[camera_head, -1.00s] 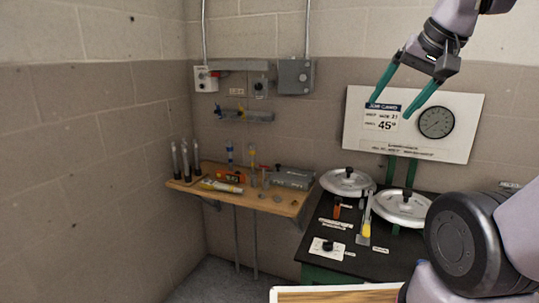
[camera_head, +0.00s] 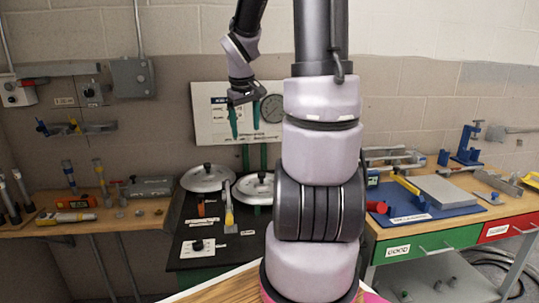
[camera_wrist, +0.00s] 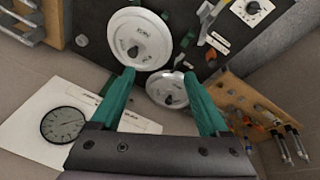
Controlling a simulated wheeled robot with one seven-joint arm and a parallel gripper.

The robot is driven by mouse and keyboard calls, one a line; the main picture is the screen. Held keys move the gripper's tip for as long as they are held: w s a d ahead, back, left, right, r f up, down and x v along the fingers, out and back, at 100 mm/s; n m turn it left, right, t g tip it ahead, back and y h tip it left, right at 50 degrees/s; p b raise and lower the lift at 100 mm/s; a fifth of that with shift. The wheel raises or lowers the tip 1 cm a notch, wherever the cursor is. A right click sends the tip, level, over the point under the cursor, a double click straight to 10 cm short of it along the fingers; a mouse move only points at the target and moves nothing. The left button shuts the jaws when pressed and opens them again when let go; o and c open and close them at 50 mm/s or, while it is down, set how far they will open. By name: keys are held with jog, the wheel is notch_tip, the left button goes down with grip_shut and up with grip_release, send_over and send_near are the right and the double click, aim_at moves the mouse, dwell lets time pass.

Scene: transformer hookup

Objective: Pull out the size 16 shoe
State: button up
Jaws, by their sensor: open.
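I cannot pick out a shoe marked 16; no size marking is readable. Two silver round discs with dark knobs, the left one (camera_head: 206,178) and the right one (camera_head: 254,190), sit on the black-topped stand (camera_head: 190,265). A yellow-handled tool (camera_head: 229,212) stands before them. My gripper (camera_head: 244,124) has two green fingers, spread apart and empty, in front of the white board (camera_head: 203,128) with job card and dial. In the wrist view, the large disc (camera_wrist: 140,40) and the smaller-looking disc (camera_wrist: 168,90) lie beyond my gripper (camera_wrist: 159,82), apart from its fingers.
A wooden shelf (camera_head: 150,218) with small tools is at left. At right, a workbench (camera_head: 510,207) has a green drawer (camera_head: 440,243), a red drawer (camera_head: 500,231), a blue mat (camera_head: 430,214) and several tools. Grey switch boxes (camera_head: 132,78) hang on the wall.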

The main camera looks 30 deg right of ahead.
jog(key=w+d+f+n+y, duration=0.25)
jog(key=w+d+f, duration=0.35)
jog(key=d+f, duration=0.4)
jog(key=n+t+y, duration=0.1)
jog(key=n, duration=0.1)
send_near(262, 173)
jog(key=shift+m, duration=0.25)
jog(key=x, duration=1)
jog(key=shift+f, duration=0.25)
jog(key=shift+c, duration=0.3)
grip_shut()
jog(key=shift+w, duration=0.1)
